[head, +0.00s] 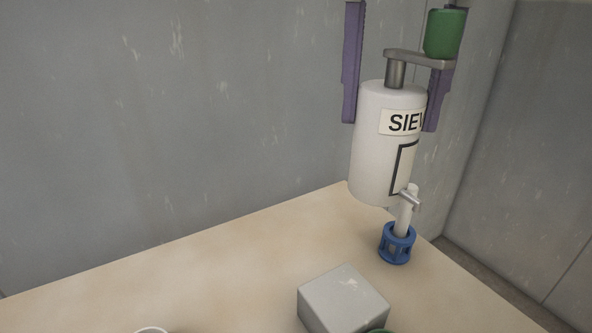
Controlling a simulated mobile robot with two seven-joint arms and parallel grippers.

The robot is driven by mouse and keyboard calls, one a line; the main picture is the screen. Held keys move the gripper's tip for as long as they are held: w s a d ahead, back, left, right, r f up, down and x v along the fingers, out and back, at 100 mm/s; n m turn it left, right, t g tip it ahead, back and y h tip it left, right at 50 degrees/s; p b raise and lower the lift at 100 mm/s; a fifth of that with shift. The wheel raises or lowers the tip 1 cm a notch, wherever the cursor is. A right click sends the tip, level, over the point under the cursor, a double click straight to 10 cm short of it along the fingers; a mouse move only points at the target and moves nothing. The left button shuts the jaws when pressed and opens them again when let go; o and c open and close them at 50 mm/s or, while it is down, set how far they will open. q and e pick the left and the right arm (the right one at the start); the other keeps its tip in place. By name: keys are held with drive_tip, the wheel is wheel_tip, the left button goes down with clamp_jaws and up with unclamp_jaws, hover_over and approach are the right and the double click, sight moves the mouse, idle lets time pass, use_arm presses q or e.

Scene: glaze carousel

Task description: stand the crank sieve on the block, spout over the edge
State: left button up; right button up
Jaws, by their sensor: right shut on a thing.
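The crank sieve (375,160) is a white cylinder with a SIEV label, a metal crank with a green knob on top, and a white spout (405,214) with a small metal tap at its lower right. It hangs upright above the table. The purple fingers of my right gripper (389,125) are shut on it, one on each side of its upper body. The grey block (345,301) stands on the table below and in front of the sieve, its top bare. My left gripper is out of view.
A blue slotted ring (397,245) shows at the spout's lower end; I cannot tell whether they touch. A white rim (150,330) and a green edge (378,331) are cut off at the bottom. The table (210,275) is clear left of the block.

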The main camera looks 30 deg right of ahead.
sight(380, 174)
wheel_tip(380, 174, down, 20)
drive_tip(key=b, duration=0.1)
drive_tip(key=shift+s+b, duration=0.15)
drive_tip(key=shift+b, duration=0.25)
drive_tip(key=shift+a, duration=0.1)
drive_tip(key=o, duration=1.5)
wheel_tip(380, 174, up, 12)
drive_tip(key=shift+r+p, duration=0.15)
drive_tip(key=shift+p, duration=0.3)
